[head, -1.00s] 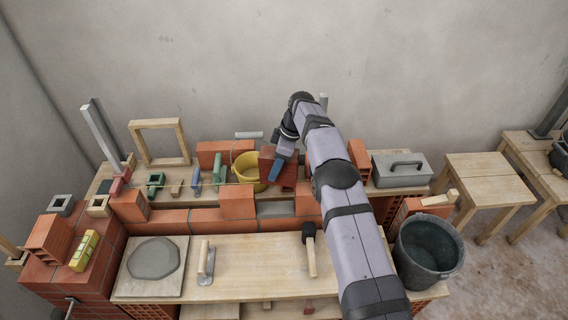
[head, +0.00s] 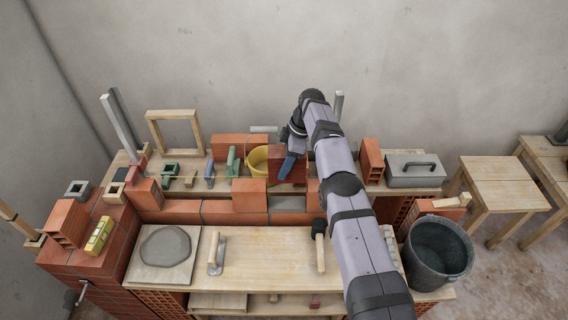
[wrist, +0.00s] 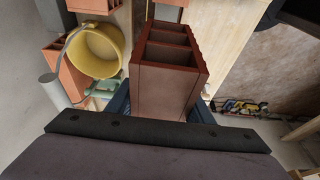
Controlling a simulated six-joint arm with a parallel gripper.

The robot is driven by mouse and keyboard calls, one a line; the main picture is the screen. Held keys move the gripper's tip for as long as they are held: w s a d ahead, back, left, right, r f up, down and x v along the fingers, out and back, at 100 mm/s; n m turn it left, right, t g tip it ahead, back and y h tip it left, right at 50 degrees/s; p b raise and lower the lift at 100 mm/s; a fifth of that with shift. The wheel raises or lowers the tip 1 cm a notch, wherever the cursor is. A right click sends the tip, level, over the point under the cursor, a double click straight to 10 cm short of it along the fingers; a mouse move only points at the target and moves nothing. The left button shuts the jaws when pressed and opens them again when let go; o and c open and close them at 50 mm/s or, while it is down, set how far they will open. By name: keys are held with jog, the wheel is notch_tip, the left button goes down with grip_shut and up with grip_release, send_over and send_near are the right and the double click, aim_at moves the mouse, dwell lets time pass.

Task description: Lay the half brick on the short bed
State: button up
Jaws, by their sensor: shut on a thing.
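The half brick (head: 287,151), dark red and hollow, is held by my gripper (head: 288,166). In the wrist view its open cells face up the picture and the half brick (wrist: 165,88) sits between the blue fingers (wrist: 160,108). In the head view it hangs behind the low brick wall, over the back bench. The short bed looks to be the grey mortar strip (head: 282,203) on that wall, between a standing brick (head: 250,195) on its left and another brick (head: 313,196) on its right. The half brick is apart from it.
A yellow bucket (head: 257,161) stands just left of the held brick; it also shows in the wrist view (wrist: 96,50). Several hand tools line the back bench. A mallet (head: 319,240) and a float (head: 216,252) lie on the front board. A dark bucket (head: 438,250) stands at right.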

jog(key=shift+r, duration=0.15)
notch_tip(320, 180, down, 13)
jog(key=b, duration=1.2)
jog(key=shift+b, duration=0.4)
jog(key=shift+f+b, duration=0.6)
jog(key=shift+f, duration=0.4)
dwell(0.9)
jog(key=o, duration=1.6)
jog(key=shift+o, duration=0.2)
jog(key=shift+f, duration=0.15)
jog(key=p+v, duration=0.1)
jog(key=v, duration=0.6)
jog(key=shift+r, duration=0.3)
jog(key=shift+d, duration=0.2)
